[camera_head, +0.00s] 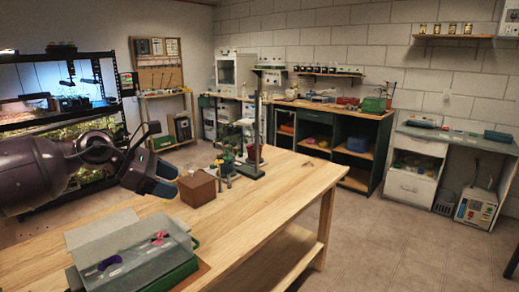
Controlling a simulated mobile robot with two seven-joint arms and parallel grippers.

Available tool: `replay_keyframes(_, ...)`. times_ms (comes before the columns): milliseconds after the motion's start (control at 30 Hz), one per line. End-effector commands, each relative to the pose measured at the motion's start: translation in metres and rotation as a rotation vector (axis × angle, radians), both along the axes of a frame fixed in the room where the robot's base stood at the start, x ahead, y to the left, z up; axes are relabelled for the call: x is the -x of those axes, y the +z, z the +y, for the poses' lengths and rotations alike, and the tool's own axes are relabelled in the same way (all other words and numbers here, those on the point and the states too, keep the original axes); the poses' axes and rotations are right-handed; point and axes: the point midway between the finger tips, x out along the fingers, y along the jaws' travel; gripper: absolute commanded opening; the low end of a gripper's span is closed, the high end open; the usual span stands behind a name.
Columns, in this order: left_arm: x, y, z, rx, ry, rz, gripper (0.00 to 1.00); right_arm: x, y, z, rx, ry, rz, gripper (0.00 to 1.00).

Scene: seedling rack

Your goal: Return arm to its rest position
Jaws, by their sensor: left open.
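My left arm comes in from the left with its dark purple links. Its gripper (166,180) is open, with blue-grey fingers above the wooden table, just left of a small brown box (197,188). Nothing shows between the fingers. I cannot tell whether a finger touches the box. My right gripper is not in view.
A clear bin (135,248) with purple and pink items stands at the table's near left. A metal stand (256,130) and small plants are behind the box. The wooden table (265,205) is bare to the right. A lit seedling rack (58,118) stands behind my arm.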

Motion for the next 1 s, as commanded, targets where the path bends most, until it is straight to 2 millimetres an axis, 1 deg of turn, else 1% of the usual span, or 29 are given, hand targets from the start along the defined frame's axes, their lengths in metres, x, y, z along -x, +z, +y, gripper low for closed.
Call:
replay_keyframes(33,0.003,0.001,-0.021,0.139,0.042,0.062,0.6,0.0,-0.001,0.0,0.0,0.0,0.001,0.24)
replay_keyframes(100,0.006,0.007,-0.045,0.348,0.114,0.172,0.6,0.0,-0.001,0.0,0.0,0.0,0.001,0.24)
replay_keyframes(133,0.007,0.009,-0.054,0.439,0.145,0.227,0.6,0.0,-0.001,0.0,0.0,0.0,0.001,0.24)
replay_keyframes(200,0.01,0.009,-0.07,0.651,0.22,0.373,0.6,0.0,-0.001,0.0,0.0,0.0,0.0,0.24)
replay_keyframes(267,0.012,0.007,-0.078,0.824,0.287,0.507,0.6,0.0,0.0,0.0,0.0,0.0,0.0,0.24)
replay_keyframes(333,0.013,0.001,-0.083,1.0,0.361,0.658,0.6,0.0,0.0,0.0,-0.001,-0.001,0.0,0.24)
replay_keyframes(467,0.015,-0.02,-0.08,1.288,0.497,0.93,0.6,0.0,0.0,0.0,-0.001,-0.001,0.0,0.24)
replay_keyframes(567,0.019,-0.044,-0.072,1.482,0.603,1.125,0.6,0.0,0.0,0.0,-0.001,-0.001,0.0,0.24)
replay_keyframes(667,0.024,-0.072,-0.061,1.657,0.709,1.306,0.6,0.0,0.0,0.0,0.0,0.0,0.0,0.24)
replay_keyframes(800,0.039,-0.118,-0.043,1.878,0.858,1.531,0.6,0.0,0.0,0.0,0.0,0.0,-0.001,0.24)
replay_keyframes(867,0.048,-0.138,-0.035,1.964,0.919,1.615,0.6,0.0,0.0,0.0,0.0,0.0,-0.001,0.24)
replay_keyframes(1000,0.073,-0.188,-0.015,2.152,1.066,1.785,0.6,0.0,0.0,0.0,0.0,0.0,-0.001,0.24)
